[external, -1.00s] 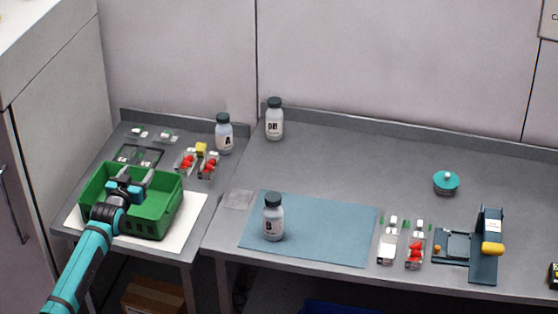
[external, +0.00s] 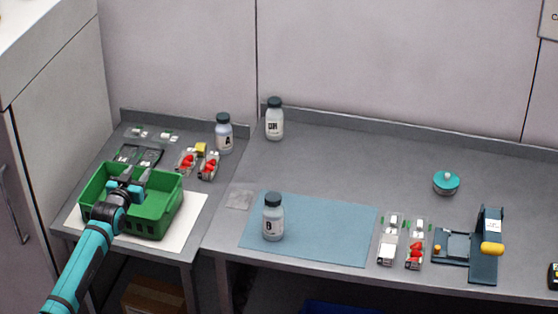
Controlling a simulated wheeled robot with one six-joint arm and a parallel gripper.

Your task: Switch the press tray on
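The press tray (external: 456,244) is a dark blue flat plate with a lighter square on it, at the right front of the long table. A dark upright press frame (external: 486,262) with a yellow-orange handle (external: 492,249) stands at its right. A small orange knob (external: 437,249) shows at the plate's left edge. My gripper (external: 134,178) is far to the left, over the green crate (external: 160,219). Its fingers point to the back right; at this size I cannot tell whether they are open or shut.
Bottle B (external: 273,217) stands on the blue mat (external: 333,232). Bottle A (external: 224,133) and another bottle (external: 274,119) stand at the back.

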